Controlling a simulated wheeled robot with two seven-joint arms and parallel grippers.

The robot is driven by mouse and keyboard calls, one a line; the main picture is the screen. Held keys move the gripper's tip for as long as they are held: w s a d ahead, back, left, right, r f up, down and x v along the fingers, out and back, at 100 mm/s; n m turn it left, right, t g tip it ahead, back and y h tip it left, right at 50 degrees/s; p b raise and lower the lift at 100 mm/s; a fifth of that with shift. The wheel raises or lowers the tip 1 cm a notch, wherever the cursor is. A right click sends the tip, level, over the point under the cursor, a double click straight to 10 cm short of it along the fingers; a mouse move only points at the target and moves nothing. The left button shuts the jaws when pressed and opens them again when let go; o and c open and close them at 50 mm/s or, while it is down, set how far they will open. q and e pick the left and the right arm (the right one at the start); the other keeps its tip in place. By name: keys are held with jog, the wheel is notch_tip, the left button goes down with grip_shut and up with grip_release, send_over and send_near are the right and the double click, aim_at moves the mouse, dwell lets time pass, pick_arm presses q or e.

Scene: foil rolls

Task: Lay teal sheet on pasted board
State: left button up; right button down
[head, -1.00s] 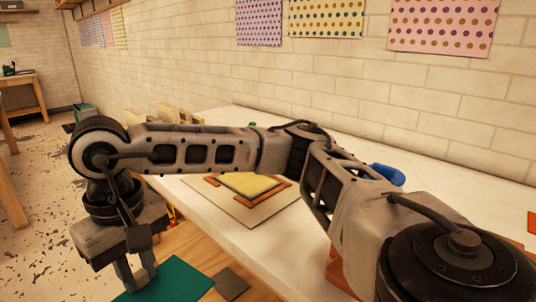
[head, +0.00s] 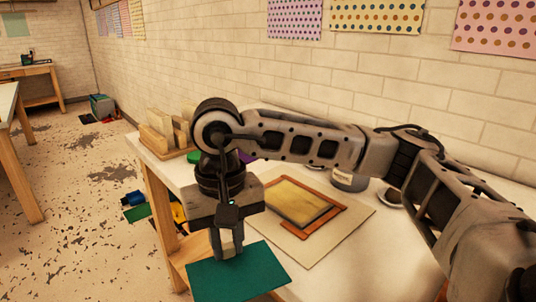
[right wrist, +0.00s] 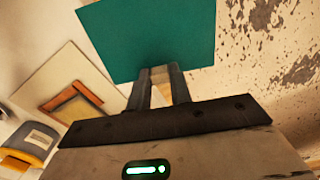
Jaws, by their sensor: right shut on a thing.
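The teal sheet (head: 242,277) hangs nearly flat from my right gripper (head: 229,254), which is shut on its edge. The sheet is in the air by the front edge of the table. In the right wrist view the teal sheet (right wrist: 155,38) spreads out beyond the fingertips (right wrist: 160,75). The pasted board (head: 300,200) is yellowish and lies on the table to the right of and beyond the gripper, apart from the sheet. Brown-orange corner strips (head: 325,222) run along its near sides, on a beige mat (head: 352,215). My left gripper is out of view.
A grey tub (head: 349,182) and a small dark-topped dish (head: 389,197) stand behind the board, partly behind my arm. A wooden rack with pale boards (head: 160,138) stands at the table's far left corner. The white table (head: 385,265) is clear at front right.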

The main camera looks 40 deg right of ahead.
jog(key=w+d+r+n+p, duration=0.1)
jog(key=w+d+n+p, duration=0.1)
jog(key=d+n, duration=0.4)
jog(key=w+d+r+n+p, duration=0.1)
jog(key=w+d+n+p, duration=0.2)
jog(key=d+n, duration=0.2)
jog(key=w+d+r+n+p, duration=0.1)
jog(key=w+d+n+p, duration=0.1)
jog(key=d+n, duration=0.4)
jog(key=shift+w+d+n+p, duration=0.15)
jog(key=shift+n+p, duration=0.25)
jog(key=shift+n, duration=0.65)
jog(key=shift+w+d+n+p, duration=0.15)
jog(key=shift+n+p, duration=0.25)
jog(key=shift+n, duration=0.65)
notch_tip(320, 180, down, 2)
jog(key=shift+f+b, duration=0.25)
jog(key=shift+b, duration=0.85)
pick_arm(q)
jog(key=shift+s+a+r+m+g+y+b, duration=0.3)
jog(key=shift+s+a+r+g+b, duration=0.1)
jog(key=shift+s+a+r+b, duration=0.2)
pick_arm(e)
jog(key=shift+f, duration=1.1)
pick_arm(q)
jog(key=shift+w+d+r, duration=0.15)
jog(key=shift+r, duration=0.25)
